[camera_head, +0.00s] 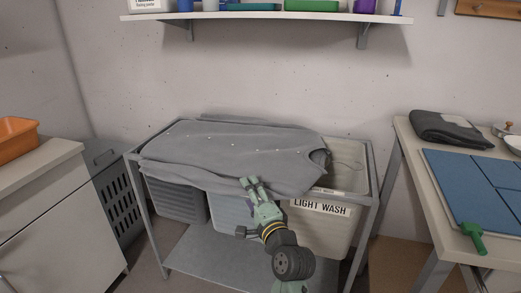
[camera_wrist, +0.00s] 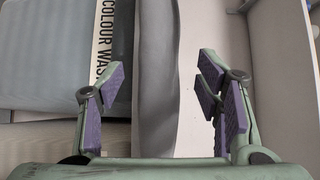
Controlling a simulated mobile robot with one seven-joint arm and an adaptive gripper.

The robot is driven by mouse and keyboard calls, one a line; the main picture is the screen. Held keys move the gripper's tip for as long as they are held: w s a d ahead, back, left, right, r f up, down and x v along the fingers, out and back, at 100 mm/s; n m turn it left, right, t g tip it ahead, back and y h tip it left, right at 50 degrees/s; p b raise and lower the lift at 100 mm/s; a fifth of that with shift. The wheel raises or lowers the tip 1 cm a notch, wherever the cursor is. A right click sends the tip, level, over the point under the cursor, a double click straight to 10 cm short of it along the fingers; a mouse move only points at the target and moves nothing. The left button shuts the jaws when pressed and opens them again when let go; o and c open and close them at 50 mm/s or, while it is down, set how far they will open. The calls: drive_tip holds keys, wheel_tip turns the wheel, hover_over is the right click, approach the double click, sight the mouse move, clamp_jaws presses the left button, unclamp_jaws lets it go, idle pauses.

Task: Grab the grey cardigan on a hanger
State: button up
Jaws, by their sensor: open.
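The grey cardigan (camera_head: 225,150), with small light buttons, lies spread flat across the top of the laundry bins in a metal frame. A thin wire (camera_head: 347,162) at its right end looks like the hanger's hook; the rest of the hanger is hidden. My gripper (camera_head: 250,184) is open and empty at the cardigan's front edge, in front of the bins. In the wrist view, my gripper's purple-padded fingers (camera_wrist: 157,88) stand apart on either side of a grey fold, which looks like the cardigan's hanging edge (camera_wrist: 155,60). I cannot tell whether they touch it.
The bin labelled LIGHT WASH (camera_head: 318,230) is at the right of the frame. A COLOUR WASH label (camera_wrist: 104,40) shows in the wrist view. A shelf (camera_head: 270,17) with bottles hangs above. A table (camera_head: 428,190) with folded dark cloth (camera_head: 450,128) stands right; a cabinet (camera_head: 50,215) stands left.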

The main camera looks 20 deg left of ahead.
drive_tip(key=x, duration=0.3)
drive_tip(key=shift+w+a, duration=0.1)
drive_tip(key=shift+w, duration=0.05)
drive_tip(key=shift+f, duration=0.1)
clamp_jaws()
idle(0.5)
